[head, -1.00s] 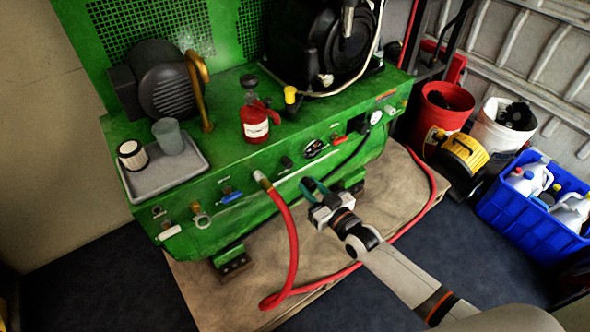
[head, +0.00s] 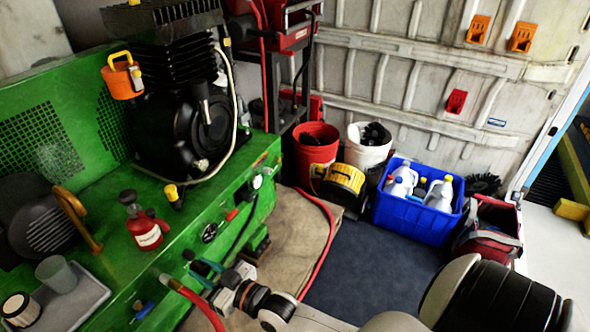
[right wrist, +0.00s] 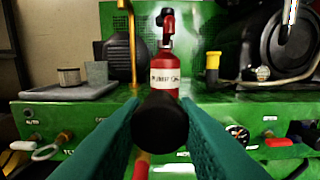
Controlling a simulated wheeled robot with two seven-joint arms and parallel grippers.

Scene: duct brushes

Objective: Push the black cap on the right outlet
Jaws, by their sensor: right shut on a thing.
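My right gripper (head: 204,269) is in front of the green machine's front panel, to the right of the red hose's fitting. In the right wrist view its two teal fingers (right wrist: 165,135) are shut on the round black cap (right wrist: 165,122), which points away from me toward the panel. The cap hides whatever lies straight behind it, including the right outlet. In the head view a small dark piece (head: 188,255) shows at the panel by the fingertips; I cannot tell whether it is cap or outlet, or whether they touch. My left gripper is not in view.
The red hose (head: 206,312) hangs from its fitting close left of the gripper. A red oil bottle (head: 146,232) and a grey tray (head: 82,306) stand on the machine top. Gauges and valves line the panel. A blue crate (head: 405,222) and buckets stand right; the dark floor between is clear.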

